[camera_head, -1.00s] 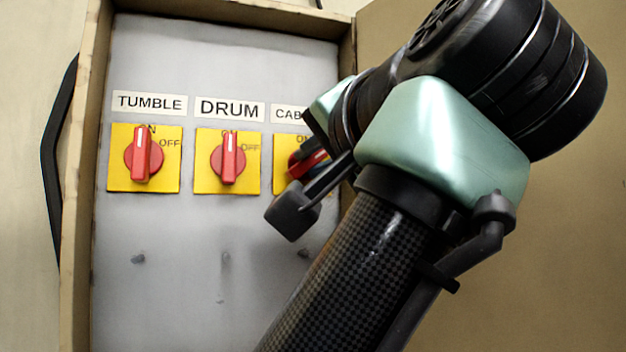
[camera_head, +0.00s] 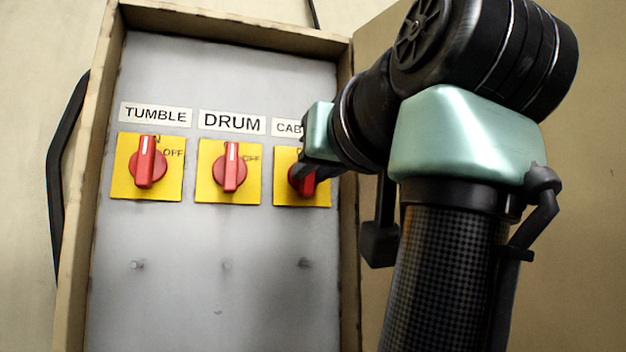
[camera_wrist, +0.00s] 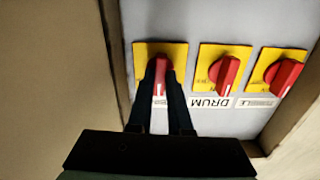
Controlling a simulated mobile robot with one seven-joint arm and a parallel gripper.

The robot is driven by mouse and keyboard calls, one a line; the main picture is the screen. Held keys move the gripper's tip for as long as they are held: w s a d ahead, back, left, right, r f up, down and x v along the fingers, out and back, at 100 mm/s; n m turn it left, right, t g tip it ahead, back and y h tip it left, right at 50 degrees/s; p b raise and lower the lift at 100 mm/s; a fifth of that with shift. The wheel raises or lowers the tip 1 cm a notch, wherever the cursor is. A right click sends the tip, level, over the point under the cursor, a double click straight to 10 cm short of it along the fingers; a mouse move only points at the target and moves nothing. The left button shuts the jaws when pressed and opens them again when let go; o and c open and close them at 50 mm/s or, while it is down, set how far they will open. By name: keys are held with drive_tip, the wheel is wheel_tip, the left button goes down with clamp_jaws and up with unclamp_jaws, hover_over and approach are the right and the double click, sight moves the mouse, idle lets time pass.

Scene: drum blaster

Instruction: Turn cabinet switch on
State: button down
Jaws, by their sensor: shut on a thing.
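The cabinet switch (camera_head: 308,187) is a red knob on a yellow plate, right of the drum switch in the head view and partly hidden by my gripper. Its label is cut off at "CAB". My gripper (camera_head: 303,172) is at this knob. In the wrist view, where the panel appears upside down, my two dark fingers (camera_wrist: 161,72) straddle the red handle (camera_wrist: 160,80) and are shut on it. The handle looks about upright, in line with the ON side of its plate. The ON mark is mostly covered.
The drum switch (camera_head: 230,175) and tumble switch (camera_head: 148,168) sit to the left with handles upright. The box's wooden right side wall (camera_head: 348,230) stands close beside my gripper. The lower grey panel (camera_head: 220,310) is clear apart from small studs.

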drive_tip(key=shift+n, duration=0.5)
drive_tip(key=c, duration=0.8)
unclamp_jaws()
drive_tip(key=shift+c, duration=0.2)
drive_tip(key=shift+s, duration=0.1)
drive_tip(key=b+v, duration=0.6)
drive_tip(key=v, duration=0.6)
drive_tip(key=shift+s, duration=0.4)
drive_tip(key=shift+d, duration=0.15)
